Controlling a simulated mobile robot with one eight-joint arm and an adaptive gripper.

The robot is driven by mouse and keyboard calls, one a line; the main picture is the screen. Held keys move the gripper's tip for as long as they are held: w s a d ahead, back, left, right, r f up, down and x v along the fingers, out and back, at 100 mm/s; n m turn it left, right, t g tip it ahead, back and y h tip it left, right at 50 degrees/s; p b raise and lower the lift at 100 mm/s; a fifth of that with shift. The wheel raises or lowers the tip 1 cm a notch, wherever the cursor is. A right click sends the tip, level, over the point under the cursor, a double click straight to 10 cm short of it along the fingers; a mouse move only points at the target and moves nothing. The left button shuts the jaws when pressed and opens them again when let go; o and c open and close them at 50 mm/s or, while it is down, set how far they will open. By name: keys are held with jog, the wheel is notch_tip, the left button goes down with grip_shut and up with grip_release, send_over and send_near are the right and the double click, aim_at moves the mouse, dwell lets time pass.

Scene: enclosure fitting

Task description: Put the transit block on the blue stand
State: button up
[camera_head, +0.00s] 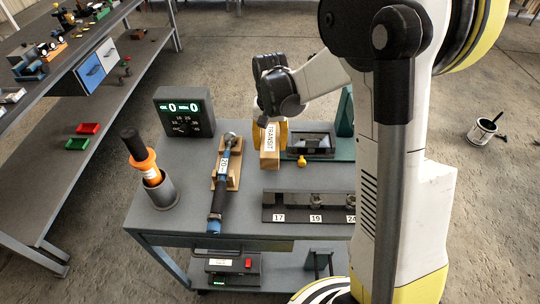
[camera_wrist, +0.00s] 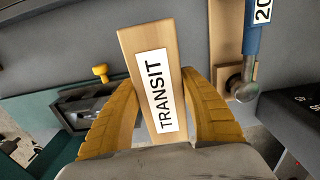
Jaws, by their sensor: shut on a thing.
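The transit block (camera_head: 269,159) is a tan wooden block with a white "TRANSIT" label. It also shows in the wrist view (camera_wrist: 128,44), upright in the picture and slightly tilted. My gripper (camera_wrist: 165,105) has its two yellow fingers closed on the block's sides, one on each side. In the head view my gripper (camera_head: 270,132) is over the back middle of the grey table. Whether the block touches the tabletop is hard to tell. I cannot make out a blue stand in either view.
A blue-handled wrench (camera_head: 217,192) on a wooden rest lies left of the block. A dark fixture (camera_head: 311,142) with a yellow knob (camera_head: 302,160) is at right. A numbered rack (camera_head: 300,205) lies in front. A digital display box (camera_head: 184,112) and an orange-handled tool (camera_head: 148,165) stand at left.

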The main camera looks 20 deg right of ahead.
jog(key=shift+f+b, duration=0.85)
jog(key=shift+f, duration=1.15)
jog(key=shift+f, duration=0.15)
jog(key=o, duration=1)
jog(key=shift+o, duration=0.2)
